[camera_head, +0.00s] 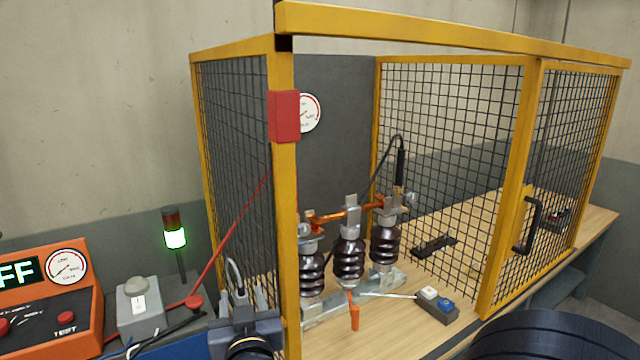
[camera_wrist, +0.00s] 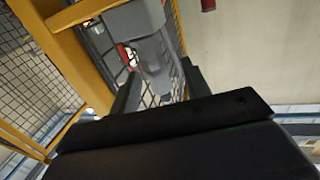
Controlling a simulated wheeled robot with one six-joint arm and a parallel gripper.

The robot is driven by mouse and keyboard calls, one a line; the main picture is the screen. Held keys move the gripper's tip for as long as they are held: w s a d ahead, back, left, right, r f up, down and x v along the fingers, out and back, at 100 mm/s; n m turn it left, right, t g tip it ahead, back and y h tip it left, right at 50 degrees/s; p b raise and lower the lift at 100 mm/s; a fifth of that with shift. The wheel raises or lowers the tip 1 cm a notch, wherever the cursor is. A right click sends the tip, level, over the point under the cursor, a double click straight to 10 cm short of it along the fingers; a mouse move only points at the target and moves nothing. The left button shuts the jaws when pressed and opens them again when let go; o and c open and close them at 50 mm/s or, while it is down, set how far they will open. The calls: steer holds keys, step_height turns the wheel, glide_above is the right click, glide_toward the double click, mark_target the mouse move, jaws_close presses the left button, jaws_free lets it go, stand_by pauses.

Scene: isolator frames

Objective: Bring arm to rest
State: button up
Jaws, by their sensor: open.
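My gripper (camera_wrist: 160,82) is open in the wrist view, its two dark fingers apart. A grey object (camera_wrist: 148,45) shows beyond and between the fingers; whether it touches them cannot be told. In the head view my gripper (camera_head: 243,298) is at the bottom edge, in front of the left mesh side of the yellow cage (camera_head: 284,200). Part of my arm (camera_head: 550,338) shows as a dark rounded link at the lower right.
The cage holds brown insulators (camera_head: 348,262) on a wooden bench (camera_head: 405,330). An orange-handled tool (camera_head: 354,316) and a small button box (camera_head: 437,304) lie there. To the left stand an orange control panel (camera_head: 85,300), a grey box (camera_head: 139,308) and a lit green lamp (camera_head: 175,238).

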steer(key=r+p, duration=0.4)
steer(key=shift+w+a+r, duration=0.1)
steer(key=shift+w+r, duration=0.05)
steer(key=shift+w, duration=0.25)
step_height(320, 180, up, 5)
steer(key=p, duration=0.4)
steer(key=shift+p, duration=0.35)
steer(key=shift+f, duration=0.25)
